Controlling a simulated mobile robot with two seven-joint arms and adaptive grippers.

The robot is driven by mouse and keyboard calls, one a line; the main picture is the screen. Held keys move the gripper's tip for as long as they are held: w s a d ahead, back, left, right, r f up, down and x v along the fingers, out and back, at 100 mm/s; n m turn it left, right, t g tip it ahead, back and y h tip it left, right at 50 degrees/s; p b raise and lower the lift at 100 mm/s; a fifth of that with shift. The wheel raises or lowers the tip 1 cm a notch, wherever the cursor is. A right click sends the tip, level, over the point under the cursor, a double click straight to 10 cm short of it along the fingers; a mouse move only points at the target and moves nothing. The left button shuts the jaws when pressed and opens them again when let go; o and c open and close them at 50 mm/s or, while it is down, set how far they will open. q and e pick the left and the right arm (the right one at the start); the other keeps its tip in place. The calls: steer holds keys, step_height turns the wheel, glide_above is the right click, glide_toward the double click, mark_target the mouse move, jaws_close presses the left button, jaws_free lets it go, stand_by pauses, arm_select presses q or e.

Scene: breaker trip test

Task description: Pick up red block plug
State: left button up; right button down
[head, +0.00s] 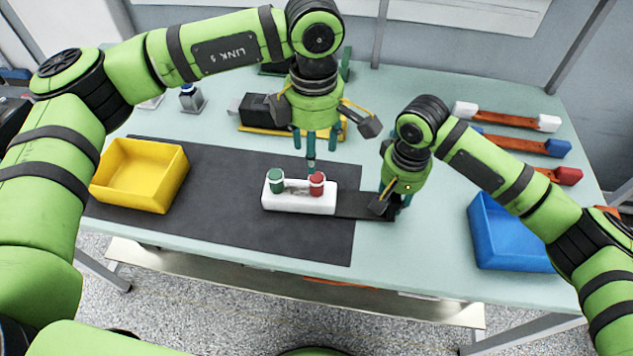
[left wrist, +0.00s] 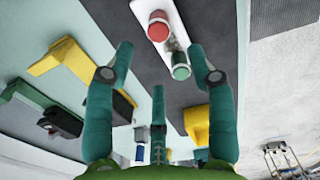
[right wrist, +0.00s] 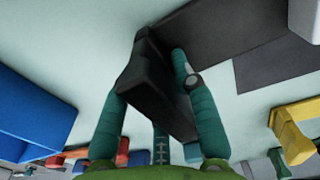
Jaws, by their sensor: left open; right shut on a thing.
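A red plug (head: 316,184) stands upright in the right end of a white block (head: 300,203), with a green plug (head: 276,180) in its left end. My left gripper (head: 313,148) is open and empty above the block, close over the red plug. In the left wrist view the red plug (left wrist: 158,26) and green plug (left wrist: 180,66) show beyond the spread fingers (left wrist: 160,62). My right gripper (head: 393,203) is shut on a black bar-like thing (head: 362,205), right of the white block. The right wrist view shows this black thing (right wrist: 158,88) between the fingers; its full shape is hidden.
A dark mat (head: 225,215) lies under the white block. A yellow bin (head: 140,174) stands left and a blue bin (head: 508,235) right. Behind the left gripper is a black device on a yellow base (head: 262,108). Several coloured-end bars (head: 508,118) lie at the back right.

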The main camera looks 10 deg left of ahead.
mark_target(317, 177)
arm_select(q)
steer(key=f, duration=1)
steer(key=shift+d, duration=0.25)
jaws_close()
